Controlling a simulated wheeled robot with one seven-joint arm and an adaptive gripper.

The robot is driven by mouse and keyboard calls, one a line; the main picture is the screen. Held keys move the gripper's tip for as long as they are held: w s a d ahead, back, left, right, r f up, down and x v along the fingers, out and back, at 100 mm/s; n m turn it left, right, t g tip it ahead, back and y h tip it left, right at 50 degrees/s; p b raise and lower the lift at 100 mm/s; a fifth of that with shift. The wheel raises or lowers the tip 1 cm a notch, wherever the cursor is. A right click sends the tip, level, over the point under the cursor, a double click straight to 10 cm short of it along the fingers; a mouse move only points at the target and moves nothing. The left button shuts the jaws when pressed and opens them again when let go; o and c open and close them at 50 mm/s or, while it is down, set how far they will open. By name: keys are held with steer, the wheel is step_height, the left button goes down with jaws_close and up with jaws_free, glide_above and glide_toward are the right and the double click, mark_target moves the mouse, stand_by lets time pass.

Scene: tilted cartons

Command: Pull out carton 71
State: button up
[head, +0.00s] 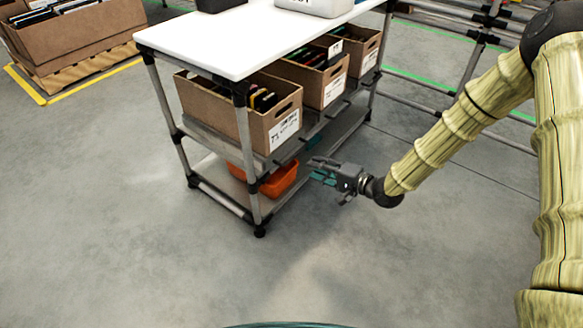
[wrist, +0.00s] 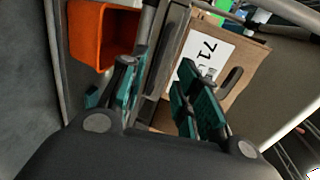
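Carton 71 (head: 284,124) is a brown open-topped box with a white label and a slot handle. It sits tilted on the middle shelf of the rack, at the near end, with thin items inside. In the wrist view the carton (wrist: 238,75) shows its label reading 71 and its dark handle slot (wrist: 232,83). My gripper (head: 316,170) is to the right of and below the carton's front, apart from it. In the wrist view my gripper (wrist: 160,88) has its two teal-padded fingers spread apart, with the shelf edge and part of the carton seen between and beyond them. Nothing is held.
Two more labelled cartons (head: 331,85) (head: 369,62) stand farther along the same shelf. An orange bin (head: 279,181) is on the lower shelf, also in the wrist view (wrist: 88,35). A white tabletop (head: 225,40) covers the rack. Floor in front is clear.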

mark_target(292, 157)
steer(key=shift+b+x, duration=2.6)
steer(key=shift+x, duration=2.9)
steer(key=shift+r, duration=0.1)
steer(key=shift+c, duration=0.5)
jaws_close()
